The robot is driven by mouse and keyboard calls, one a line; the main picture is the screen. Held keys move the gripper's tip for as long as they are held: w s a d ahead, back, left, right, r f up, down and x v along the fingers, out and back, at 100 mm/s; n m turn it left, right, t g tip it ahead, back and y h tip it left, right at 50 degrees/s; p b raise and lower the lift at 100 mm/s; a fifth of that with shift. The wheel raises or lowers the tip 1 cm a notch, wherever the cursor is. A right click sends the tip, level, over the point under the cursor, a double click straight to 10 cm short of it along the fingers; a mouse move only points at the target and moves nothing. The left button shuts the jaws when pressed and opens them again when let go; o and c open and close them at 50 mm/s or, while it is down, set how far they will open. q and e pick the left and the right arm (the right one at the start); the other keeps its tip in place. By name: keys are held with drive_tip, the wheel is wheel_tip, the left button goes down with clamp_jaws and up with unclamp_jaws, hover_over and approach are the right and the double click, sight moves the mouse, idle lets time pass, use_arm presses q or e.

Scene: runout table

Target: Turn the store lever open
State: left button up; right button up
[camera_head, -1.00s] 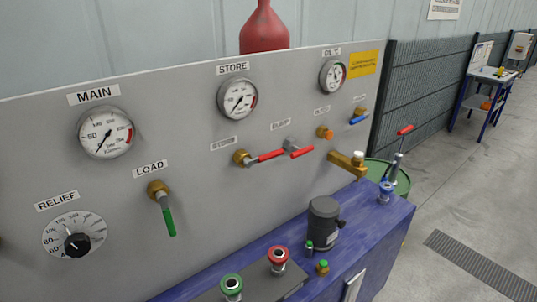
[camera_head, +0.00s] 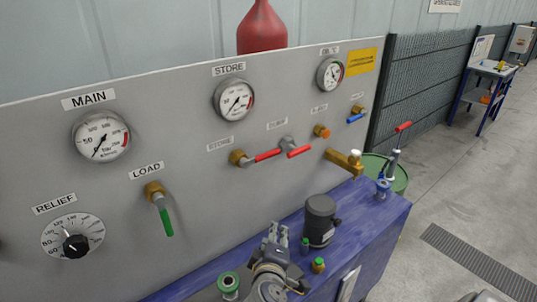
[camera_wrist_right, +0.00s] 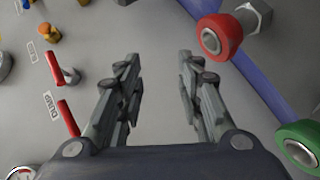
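The store lever (camera_head: 267,156) is a red handle on a brass valve under the small STORE label (camera_head: 220,143), pointing right and slightly up along the grey panel. A similar red lever (camera_head: 299,152) sits just to its right. In the right wrist view, the store lever (camera_wrist_right: 68,118) appears to be the lower of two red handles at left, outside the fingers. My right gripper (camera_head: 278,233) is below the levers, over the blue bench, apart from them. Its fingers (camera_wrist_right: 158,80) are spread and empty. My left gripper is not in view.
The green LOAD lever (camera_head: 165,220) hangs down on the panel at left. The panel front is clear between levers and gripper.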

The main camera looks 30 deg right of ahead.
sight(269, 155)
drive_tip(key=w+r+n+t+h, duration=0.2)
drive_tip(key=w+r+t+h, duration=0.25)
drive_tip(key=r, duration=0.95)
drive_tip(key=p+x, duration=0.4)
drive_tip(key=x, duration=0.6)
drive_tip(key=shift+w+a+r, duration=0.1)
drive_tip(key=shift+w+a, duration=0.05)
drive_tip(key=shift+a, duration=0.05)
drive_tip(key=shift+w+d+p, duration=0.4)
drive_tip(key=shift+w, duration=0.05)
clamp_jaws()
